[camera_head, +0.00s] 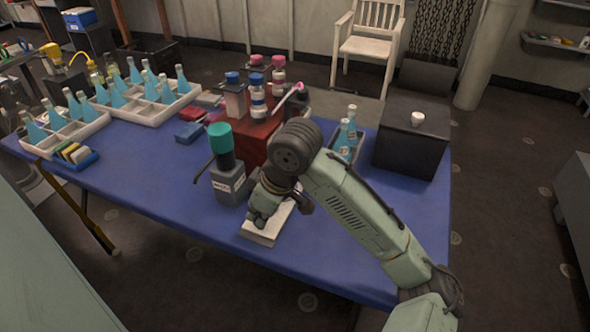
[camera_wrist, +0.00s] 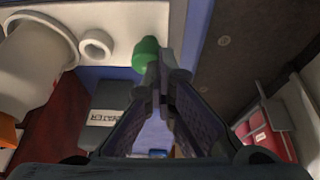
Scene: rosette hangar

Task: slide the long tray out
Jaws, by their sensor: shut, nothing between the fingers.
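A pale, flat, tray-like piece (camera_head: 262,232) lies on the blue table, partly hidden under my arm; I cannot tell whether it is the long tray. My gripper (camera_head: 262,213) is above it, with the fingers hard to make out in the head view. In the wrist view my gripper (camera_wrist: 163,80) has its fingertips together and empty, beside a green rounded piece (camera_wrist: 146,53) on a pale surface (camera_wrist: 110,22). Another long white tray (camera_head: 150,112), divided and holding several blue bottles, stands at the back left, far from my gripper.
A grey bottle with a teal cap (camera_head: 222,150) stands left of my gripper. A red block (camera_head: 255,138) bearing capped bottles is behind it. A bottle carrier (camera_head: 345,145) and a black box (camera_head: 410,140) stand to the right. The front-left tabletop (camera_head: 150,170) is clear.

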